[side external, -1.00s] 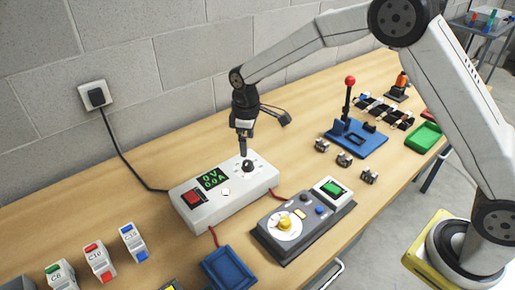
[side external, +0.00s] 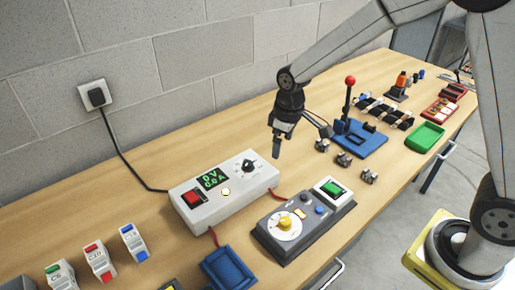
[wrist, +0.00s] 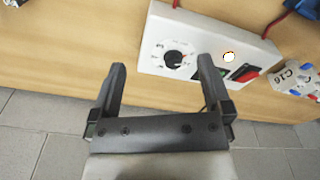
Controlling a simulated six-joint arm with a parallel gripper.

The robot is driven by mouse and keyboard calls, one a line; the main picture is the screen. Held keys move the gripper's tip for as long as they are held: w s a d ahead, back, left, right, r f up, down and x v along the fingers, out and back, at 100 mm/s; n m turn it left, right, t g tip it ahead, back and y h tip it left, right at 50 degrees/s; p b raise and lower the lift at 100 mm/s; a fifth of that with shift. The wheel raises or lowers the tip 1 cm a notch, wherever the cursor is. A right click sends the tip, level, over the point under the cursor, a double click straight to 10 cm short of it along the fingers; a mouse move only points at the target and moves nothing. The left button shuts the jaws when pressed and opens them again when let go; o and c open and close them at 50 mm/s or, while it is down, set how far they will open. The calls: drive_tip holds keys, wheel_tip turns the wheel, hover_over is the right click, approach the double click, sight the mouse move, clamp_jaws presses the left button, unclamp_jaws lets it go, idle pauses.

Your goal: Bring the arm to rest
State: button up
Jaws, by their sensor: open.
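My gripper (side external: 277,150) hangs above the bench, to the right of the white power supply, and touches nothing. In the wrist view my gripper (wrist: 160,82) shows two dark fingers set wide apart with nothing between them. The white power supply (side external: 222,196) has a red switch (side external: 193,197), a green display (side external: 212,180) and a black knob (side external: 248,166). The power supply also shows in the wrist view (wrist: 200,28), beyond the fingertips, with its black knob (wrist: 173,58).
A grey control box (side external: 280,245) with a yellow dial stands in front of the supply. A blue lever fixture (side external: 358,140) with a red ball and several small grey blocks stand to the right. A block wall stands behind.

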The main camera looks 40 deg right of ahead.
drive_tip(key=s+d+m, duration=0.2)
drive_tip(key=s, duration=0.5)
drive_tip(key=s+d+m+t, duration=0.1)
drive_tip(key=s+d+m, duration=0.1)
drive_tip(key=s, duration=0.6)
drive_tip(key=shift+d+f+m, duration=0.2)
drive_tip(key=shift+m, duration=0.1)
